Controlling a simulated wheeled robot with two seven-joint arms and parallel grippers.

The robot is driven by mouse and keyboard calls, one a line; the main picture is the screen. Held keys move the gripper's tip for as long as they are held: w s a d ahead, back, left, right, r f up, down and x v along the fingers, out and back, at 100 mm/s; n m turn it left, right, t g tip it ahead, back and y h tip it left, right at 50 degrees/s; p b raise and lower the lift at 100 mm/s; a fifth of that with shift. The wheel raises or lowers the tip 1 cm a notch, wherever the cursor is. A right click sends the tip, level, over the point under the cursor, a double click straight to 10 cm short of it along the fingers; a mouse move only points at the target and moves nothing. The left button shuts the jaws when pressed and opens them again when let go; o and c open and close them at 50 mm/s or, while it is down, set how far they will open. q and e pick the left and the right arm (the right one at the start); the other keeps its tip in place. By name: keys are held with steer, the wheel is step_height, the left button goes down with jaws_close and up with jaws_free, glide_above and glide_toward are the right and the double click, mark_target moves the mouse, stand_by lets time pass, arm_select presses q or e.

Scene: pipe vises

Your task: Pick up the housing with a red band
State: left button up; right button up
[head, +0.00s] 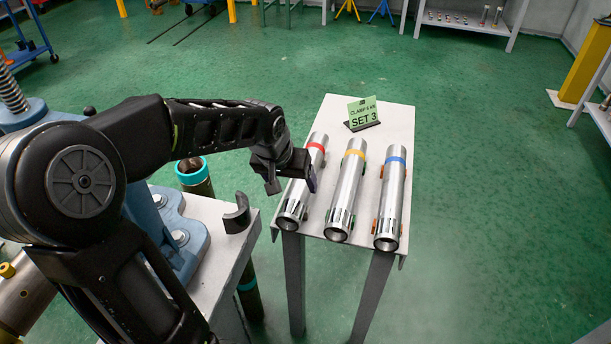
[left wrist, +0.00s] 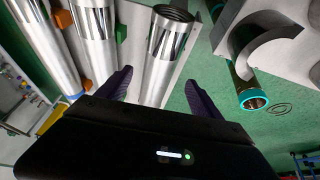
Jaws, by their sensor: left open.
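The housing with a red band (head: 291,205) is a shiny metal tube lying leftmost of three on a small grey table; its red band is near the far end. My left gripper (head: 293,182) is open at this tube, over its middle, and hides part of it. In the left wrist view the same tube (left wrist: 163,62), its open threaded end at the top, shows between my two dark fingers (left wrist: 158,80). I cannot tell whether the fingers touch it. The red band is hidden there. My right gripper is not in view.
A yellow-banded housing (head: 347,192) and a blue-banded one (head: 392,196) lie alongside to the right. Small orange and green blocks sit beside the tubes. A "SET 3" sign (head: 363,113) stands at the table's back. A grey bench with a curved jaw (head: 237,213) is at left.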

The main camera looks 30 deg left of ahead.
mark_target(297, 188)
arm_select(q)
steer(key=x, duration=0.5)
steer(key=shift+d+f, duration=0.1)
steer(key=shift+d, duration=0.05)
steer(key=shift+c, duration=0.3)
jaws_close()
stand_by(0.8)
steer(key=shift+w, duration=0.1)
stand_by(0.3)
